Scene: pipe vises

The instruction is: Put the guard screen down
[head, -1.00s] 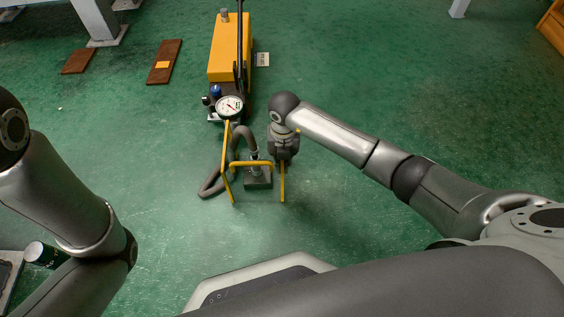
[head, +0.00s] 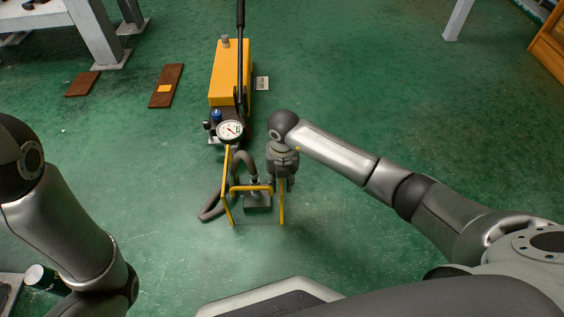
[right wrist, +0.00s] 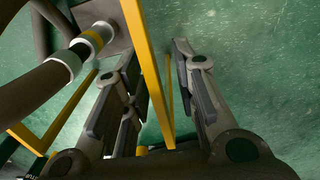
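The guard screen is a yellow-framed stand (head: 227,190) on the green floor, with a pane that seems clear. It stands around a small grey block (head: 258,200) with a hose fitting on top. My right gripper (head: 283,180) is at the screen's right side. In the right wrist view its two fingers (right wrist: 155,65) are spread, with a yellow bar of the screen (right wrist: 149,70) passing between them. A gap shows between the bar and the right finger; contact on the left side is unclear. My left arm comes in at the left, its gripper outside the picture.
A yellow pump (head: 229,75) with a black lever and a round gauge (head: 230,131) stands just behind the screen. Brown boards (head: 166,86) lie further left. The floor to the right is clear.

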